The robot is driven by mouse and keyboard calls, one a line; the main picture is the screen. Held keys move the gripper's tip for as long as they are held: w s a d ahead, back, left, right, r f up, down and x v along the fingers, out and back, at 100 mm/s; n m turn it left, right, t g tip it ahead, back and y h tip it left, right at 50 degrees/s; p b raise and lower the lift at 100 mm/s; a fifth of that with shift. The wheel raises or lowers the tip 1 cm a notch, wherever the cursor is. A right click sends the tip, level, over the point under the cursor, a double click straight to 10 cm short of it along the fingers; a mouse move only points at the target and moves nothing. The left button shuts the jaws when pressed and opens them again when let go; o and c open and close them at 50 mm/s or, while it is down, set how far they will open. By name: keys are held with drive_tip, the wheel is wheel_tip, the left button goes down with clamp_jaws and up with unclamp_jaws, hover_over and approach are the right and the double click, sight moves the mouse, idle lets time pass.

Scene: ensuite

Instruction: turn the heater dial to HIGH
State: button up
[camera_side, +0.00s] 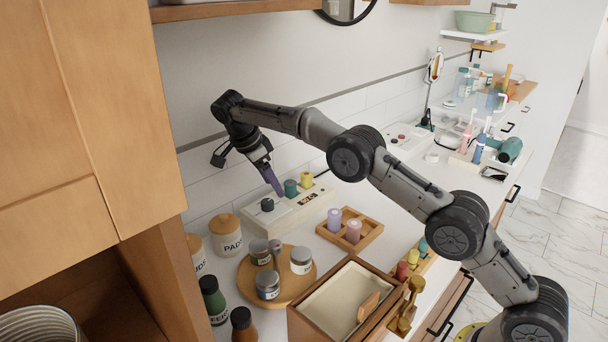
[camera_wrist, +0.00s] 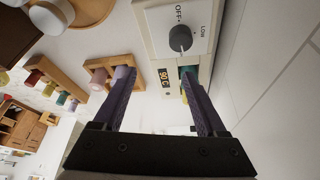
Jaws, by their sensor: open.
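The heater (camera_side: 285,211) is a long white box against the back wall with a dark round dial (camera_side: 267,204) near its left end. In the wrist view the dial (camera_wrist: 180,38) is dark grey, with OFF and LOW printed beside it; I cannot read a HIGH mark. A pale mark shows on its lower edge, but its setting is unclear. My gripper (camera_side: 277,190) has purple fingers and hangs tilted above the heater, close to the dial. In the wrist view my gripper (camera_wrist: 156,72) is open and empty, its fingers below the dial in the picture, apart from it.
A teal knob-like piece (camera_side: 291,188) and a yellow one (camera_side: 306,180) stand on the heater near the dial. A small display (camera_wrist: 165,81) is beside them. A wooden tray (camera_side: 358,237) with cups, a round board with jars (camera_side: 247,287) and a box (camera_side: 335,299) stand in front.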

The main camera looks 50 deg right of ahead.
drive_tip(key=s+r, duration=0.6)
drive_tip(key=s, duration=0.5)
drive_tip(key=shift+r, duration=0.2)
drive_tip(key=shift+d, duration=0.1)
drive_tip(key=n+t+y, duration=0.5)
drive_tip(key=n+y, duration=0.1)
drive_tip(key=n, duration=1.9)
approach(267, 201)
drive_tip(key=x, duration=0.8)
drive_tip(key=shift+f, duration=0.25)
